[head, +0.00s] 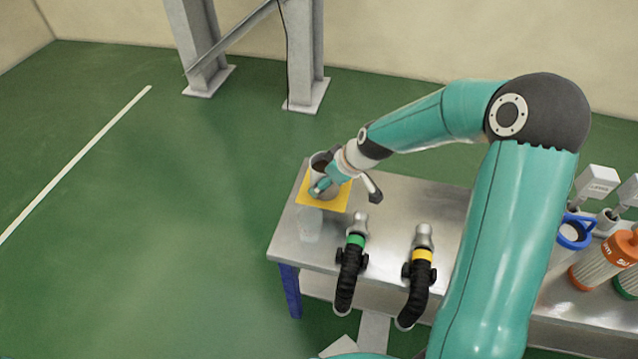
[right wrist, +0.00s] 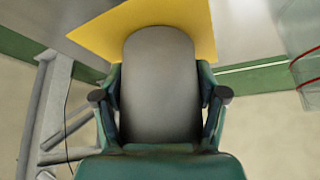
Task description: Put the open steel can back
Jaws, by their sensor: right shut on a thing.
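The open steel can (head: 320,165) is a grey cylinder with a dark open mouth, roughly upright over the yellow square (head: 338,197) at the table's far left end. My right gripper (head: 320,186) is shut on the can's side and hides part of it. In the right wrist view, the can (right wrist: 158,75) fills the space between the fingers of the gripper (right wrist: 160,97), with its rounded end against the yellow square (right wrist: 105,35). I cannot tell whether the can touches the square. My left gripper is not in view.
On the steel table (head: 385,215), a clear vessel (head: 310,225) stands just in front of the yellow square. A green-banded hose fitting (head: 354,243) and a yellow-banded one (head: 421,255) stand along the near edge. A blue-rimmed container (head: 575,234) and an orange-topped canister (head: 604,262) stand at right.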

